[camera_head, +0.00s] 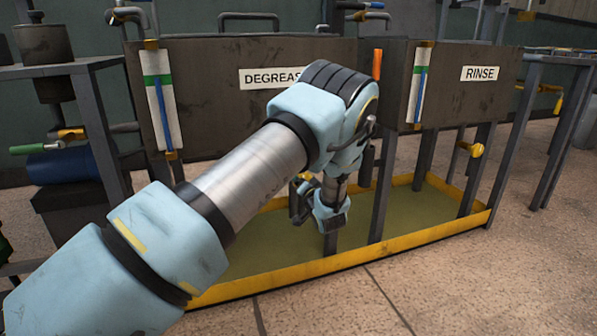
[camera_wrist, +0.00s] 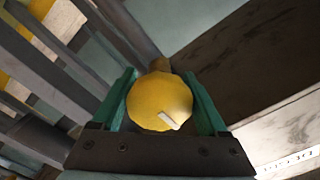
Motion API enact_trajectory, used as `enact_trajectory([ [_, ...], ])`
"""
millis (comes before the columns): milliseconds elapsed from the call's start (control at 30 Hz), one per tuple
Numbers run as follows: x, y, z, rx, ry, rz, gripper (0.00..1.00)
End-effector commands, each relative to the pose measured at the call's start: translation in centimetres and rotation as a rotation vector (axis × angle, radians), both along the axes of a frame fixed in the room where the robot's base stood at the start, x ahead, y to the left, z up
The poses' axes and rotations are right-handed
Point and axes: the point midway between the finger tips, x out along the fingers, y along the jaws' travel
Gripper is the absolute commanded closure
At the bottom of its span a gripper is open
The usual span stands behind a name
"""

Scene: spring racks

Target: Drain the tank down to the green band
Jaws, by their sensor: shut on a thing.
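The degreaser tank (camera_head: 215,115) is a dark box at the centre left, its label partly hidden by my arm. Its white gauge (camera_head: 164,120) has a green band (camera_head: 157,80) near the top and a blue column (camera_head: 162,115). The column's top is at or near the band; the exact level is too small to tell. In the wrist view, my gripper (camera_wrist: 160,82) is shut on a round yellow knob (camera_wrist: 152,104) with a pale mark, one green finger on each side. In the head view, my gripper (camera_head: 302,200) is below the degreaser tank, its knob mostly hidden.
The rinse tank (camera_head: 500,90) stands to the right, with its own gauge (camera_head: 420,85) and yellow valve knob (camera_head: 470,149). A yellow-rimmed catch tray (camera_head: 340,262) lies beneath the tanks. Dark stand legs (camera_head: 382,190) rise close to my gripper. Open floor lies in front.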

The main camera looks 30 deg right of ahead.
Motion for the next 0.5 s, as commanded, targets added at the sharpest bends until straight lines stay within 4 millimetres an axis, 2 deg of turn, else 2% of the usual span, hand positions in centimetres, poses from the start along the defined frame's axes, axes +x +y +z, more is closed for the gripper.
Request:
enact_trajectory([
  [500,-0.07,0.03,-0.13,0.067,-0.007,0.000,0.79],
])
